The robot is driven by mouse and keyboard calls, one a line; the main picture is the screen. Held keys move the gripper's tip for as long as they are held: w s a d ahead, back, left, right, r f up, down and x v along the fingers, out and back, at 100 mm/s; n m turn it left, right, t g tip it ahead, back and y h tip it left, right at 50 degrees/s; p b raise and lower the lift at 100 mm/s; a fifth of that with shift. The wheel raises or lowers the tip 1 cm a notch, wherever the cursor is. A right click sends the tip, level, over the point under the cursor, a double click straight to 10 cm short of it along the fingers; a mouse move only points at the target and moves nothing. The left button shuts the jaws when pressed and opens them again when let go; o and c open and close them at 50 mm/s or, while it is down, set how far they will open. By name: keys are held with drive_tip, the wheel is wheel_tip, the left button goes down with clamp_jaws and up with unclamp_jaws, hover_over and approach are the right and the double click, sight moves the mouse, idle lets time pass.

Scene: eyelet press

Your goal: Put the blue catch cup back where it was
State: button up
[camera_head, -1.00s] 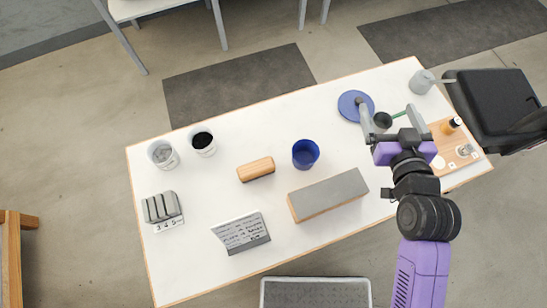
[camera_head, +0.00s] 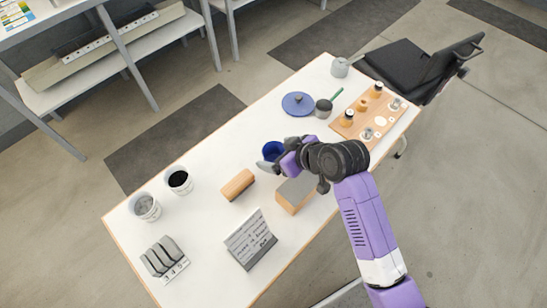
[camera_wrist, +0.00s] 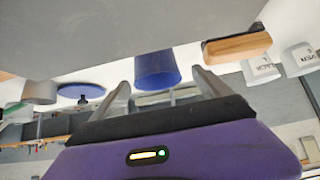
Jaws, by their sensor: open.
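The blue catch cup (camera_head: 272,150) stands on the white table, partly covered by my gripper in the head view. In the wrist view the cup (camera_wrist: 157,69) appears between the two fingers, a little beyond their tips, with the picture upside down. My gripper (camera_wrist: 163,88) is open and empty, with a finger on either side of the cup's outline. In the head view my gripper (camera_head: 277,165) is beside the cup; I cannot tell whether it touches it.
A grey-topped block (camera_head: 296,193) is close below my wrist. A wooden block (camera_head: 238,185) lies left of the cup. A blue disc (camera_head: 298,103) with a knob, a grey pot (camera_head: 323,108) with a green handle and a wooden board (camera_head: 362,120) are farther right. Two white cups (camera_head: 179,180) stand left.

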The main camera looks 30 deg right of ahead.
sight(267, 151)
drive_tip(key=shift+p+x, duration=0.35)
drive_tip(key=shift+x, duration=2.1)
drive_tip(key=shift+d, duration=0.15)
drive_tip(key=c, duration=1.6)
